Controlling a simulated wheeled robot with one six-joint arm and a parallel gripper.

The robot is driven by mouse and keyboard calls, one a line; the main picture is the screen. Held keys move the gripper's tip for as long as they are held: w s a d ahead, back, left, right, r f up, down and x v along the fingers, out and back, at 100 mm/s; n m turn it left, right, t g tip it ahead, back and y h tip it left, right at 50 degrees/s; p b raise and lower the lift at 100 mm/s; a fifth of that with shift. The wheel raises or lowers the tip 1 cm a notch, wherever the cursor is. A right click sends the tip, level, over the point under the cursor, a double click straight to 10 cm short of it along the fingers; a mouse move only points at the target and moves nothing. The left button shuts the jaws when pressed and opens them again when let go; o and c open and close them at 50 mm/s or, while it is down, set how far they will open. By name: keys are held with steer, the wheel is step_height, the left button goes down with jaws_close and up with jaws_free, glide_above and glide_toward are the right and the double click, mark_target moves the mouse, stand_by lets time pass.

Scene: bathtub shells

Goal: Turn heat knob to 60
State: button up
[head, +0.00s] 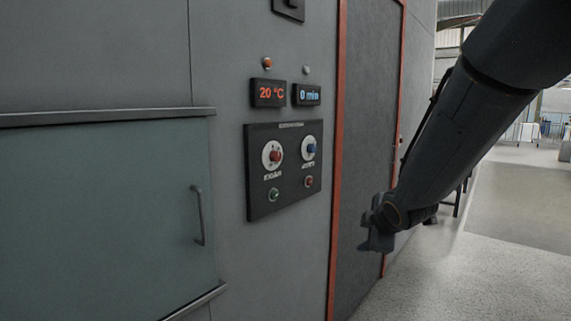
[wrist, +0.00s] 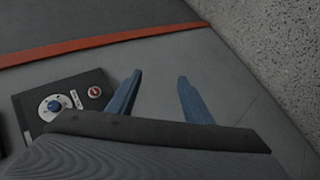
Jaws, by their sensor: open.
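The heat knob (head: 275,156) is red on a white dial, at the upper left of a black control panel (head: 256,205) on the grey wall. The temperature display (head: 268,93) above it reads 20 °C. A blue knob (head: 311,148) on a white dial sits to its right, below a display (head: 307,95) reading 0 min. In the wrist view the blue knob (wrist: 54,105) shows at the left and the red knob is not visible. My gripper (head: 376,240) is right of and below the panel, apart from it. In the wrist view its blue fingers (wrist: 158,95) are spread and empty.
A green button (head: 274,195) and a red button (head: 308,182) sit below the knobs. A glass-like panel with a vertical handle (head: 198,215) is at the left. An orange-red strip (head: 337,160) runs right of the panel. Open floor (head: 450,270) lies at right.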

steer(key=w+a+r+n+t+y, duration=0.2)
steer(key=w+a+r+n, duration=0.15)
steer(key=w+n, duration=0.2)
steer(key=n+g+y+b, duration=0.1)
steer(key=n+y+b, duration=0.2)
steer(key=n+y, duration=1.4)
glide_toward(279, 157)
step_height(279, 157, up, 4)
steer(key=s+a+n+h, duration=0.1)
steer(key=n+h, duration=0.5)
steer(key=shift+m, duration=0.25)
steer(key=shift+p+x, duration=1.2)
steer(key=shift+x, duration=2.25)
steer(key=shift+s+r, duration=0.1)
steer(key=shift+s, duration=0.05)
steer(key=c, duration=1.1)
